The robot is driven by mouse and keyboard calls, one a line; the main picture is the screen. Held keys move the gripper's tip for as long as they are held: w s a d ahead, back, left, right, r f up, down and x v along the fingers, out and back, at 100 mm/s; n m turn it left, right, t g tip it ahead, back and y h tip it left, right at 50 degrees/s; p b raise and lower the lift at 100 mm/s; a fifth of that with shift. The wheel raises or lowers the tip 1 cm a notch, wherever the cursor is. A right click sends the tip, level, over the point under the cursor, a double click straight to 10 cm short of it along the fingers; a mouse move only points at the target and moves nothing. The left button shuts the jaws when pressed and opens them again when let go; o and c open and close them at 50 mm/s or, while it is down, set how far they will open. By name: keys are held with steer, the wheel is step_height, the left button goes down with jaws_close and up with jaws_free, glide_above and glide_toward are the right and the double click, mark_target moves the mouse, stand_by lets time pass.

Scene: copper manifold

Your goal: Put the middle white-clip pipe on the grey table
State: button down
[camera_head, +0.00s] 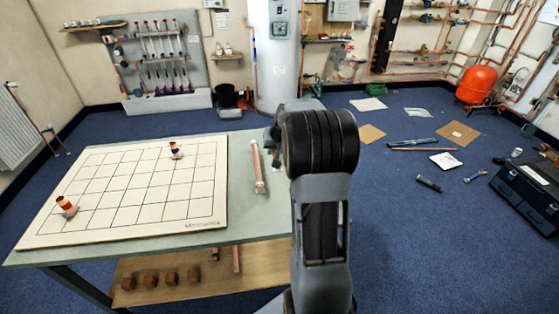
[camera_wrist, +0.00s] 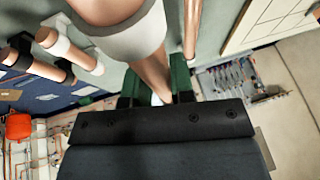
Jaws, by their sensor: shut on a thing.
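In the wrist view, my gripper (camera_wrist: 156,88) is shut on a copper pipe (camera_wrist: 153,70) between its green-sided fingers. A broad white clip (camera_wrist: 130,42) circles this pipe close to the camera. In the head view my arm hides the gripper and the held pipe. The grey table (camera_head: 240,222) is left of my arm. A copper pipe (camera_head: 256,160) lies on it, right of the board.
Brown blocks (camera_head: 150,281) sit on the lower shelf (camera_head: 220,275). Bare table shows along the board's right side. A black toolbox (camera_head: 525,195) is on the floor.

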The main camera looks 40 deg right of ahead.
steer(key=d+f, duration=0.1)
steer(key=w+d+f, duration=0.1)
steer(key=f, duration=0.1)
steer(key=w+d+f, duration=0.1)
steer(key=f, duration=0.1)
steer(key=shift+d+f, duration=0.15)
steer(key=shift+d, duration=0.05)
steer(key=shift+f, duration=1.55)
steer(key=shift+f, duration=0.1)
steer(key=shift+f, duration=0.15)
steer(key=c, duration=1)
jaws_free()
